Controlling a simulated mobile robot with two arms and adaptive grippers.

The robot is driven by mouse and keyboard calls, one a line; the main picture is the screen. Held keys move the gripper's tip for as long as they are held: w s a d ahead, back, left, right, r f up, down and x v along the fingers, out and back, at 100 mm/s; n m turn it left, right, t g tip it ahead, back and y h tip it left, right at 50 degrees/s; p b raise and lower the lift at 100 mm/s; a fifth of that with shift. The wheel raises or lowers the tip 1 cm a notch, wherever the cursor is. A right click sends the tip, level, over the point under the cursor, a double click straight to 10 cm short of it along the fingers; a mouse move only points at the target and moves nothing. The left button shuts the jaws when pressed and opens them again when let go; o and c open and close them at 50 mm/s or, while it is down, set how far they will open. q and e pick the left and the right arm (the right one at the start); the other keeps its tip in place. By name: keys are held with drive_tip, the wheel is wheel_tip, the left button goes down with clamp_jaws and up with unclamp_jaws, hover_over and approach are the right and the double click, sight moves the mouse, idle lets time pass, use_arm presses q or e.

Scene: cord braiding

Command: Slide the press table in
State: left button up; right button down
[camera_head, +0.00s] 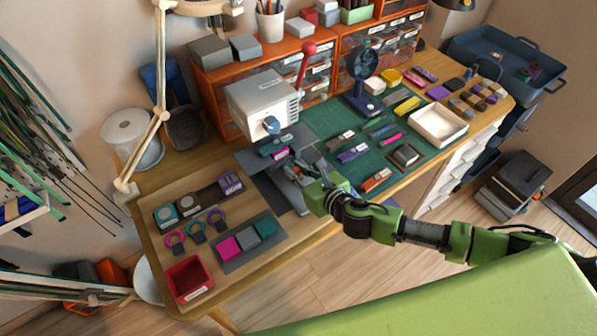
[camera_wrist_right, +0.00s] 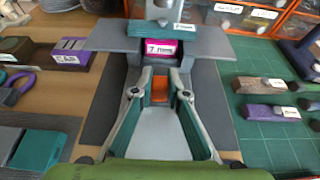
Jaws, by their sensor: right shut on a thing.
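The press (camera_head: 262,103) is a light grey box with a red-knobbed lever (camera_head: 305,62), standing at the back of the bench. Below its head is the grey press table (camera_head: 250,160), which shows in the wrist view as a wide grey plate (camera_wrist_right: 112,38). A pink block with a white label (camera_wrist_right: 158,46) sits at the table's middle, beneath the head. My right gripper (camera_head: 296,172) is at the table's front. In the wrist view its fingers (camera_wrist_right: 158,90) close around a small orange-fronted part, the table's handle as far as I can tell. My left gripper is out of view.
A green cutting mat (camera_head: 322,120) with tools lies right of the press. Left of it are ring-shaped tools (camera_head: 196,232), a tray of coloured blocks (camera_head: 268,250) and a red bin (camera_head: 188,277). A lamp arm (camera_head: 158,90) stands at the left.

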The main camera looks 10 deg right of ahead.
drive_tip(key=c, duration=2)
unclamp_jaws()
drive_tip(key=shift+w, duration=0.1)
drive_tip(key=shift+o, duration=0.2)
drive_tip(key=v, duration=1.2)
